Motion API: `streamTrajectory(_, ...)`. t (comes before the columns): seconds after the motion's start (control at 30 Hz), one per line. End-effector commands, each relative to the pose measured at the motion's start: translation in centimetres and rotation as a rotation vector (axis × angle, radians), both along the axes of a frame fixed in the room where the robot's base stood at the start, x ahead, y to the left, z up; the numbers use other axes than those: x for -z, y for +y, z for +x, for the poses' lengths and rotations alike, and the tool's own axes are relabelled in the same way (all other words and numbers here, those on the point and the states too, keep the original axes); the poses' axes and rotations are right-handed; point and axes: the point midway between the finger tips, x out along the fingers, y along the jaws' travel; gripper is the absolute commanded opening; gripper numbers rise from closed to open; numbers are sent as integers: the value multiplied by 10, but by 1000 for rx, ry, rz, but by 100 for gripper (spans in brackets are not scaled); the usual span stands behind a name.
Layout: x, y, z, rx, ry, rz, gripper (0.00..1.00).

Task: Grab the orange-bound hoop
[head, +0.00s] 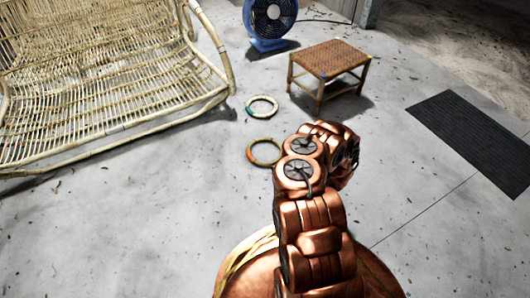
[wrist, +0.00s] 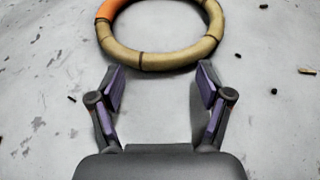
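The orange-bound hoop (head: 251,155) lies flat on the concrete floor, just left of my copper arm in the head view. It is tan with dark bands and an orange wrapped section. In the wrist view the hoop (wrist: 147,61) is at the top, its orange part at upper left and its top edge cut off. My gripper (wrist: 161,78) is open and empty, its two fingers spread apart just below the hoop's near side. In the head view the gripper is hidden behind my arm.
A second hoop with green binding (head: 262,107) lies farther back. A rattan bench (head: 110,90) stands at left, a small woven stool (head: 330,60) behind right, a blue fan (head: 268,20) at the back. A dark mat (head: 470,140) lies at right. Small debris dots the floor.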

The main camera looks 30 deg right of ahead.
Motion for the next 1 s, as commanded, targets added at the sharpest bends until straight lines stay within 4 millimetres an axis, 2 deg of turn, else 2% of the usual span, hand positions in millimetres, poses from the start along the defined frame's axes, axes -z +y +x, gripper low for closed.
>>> streamTrajectory(0.07,0,0,0,0,0,0,66)
streamTrajectory(0.63,0,0,0,0,0,0,6)
streamTrajectory(0.87,-1,0,0,0,0,0,6)
streamTrajectory(1.0,-8,0,0,0,-1,0,6)
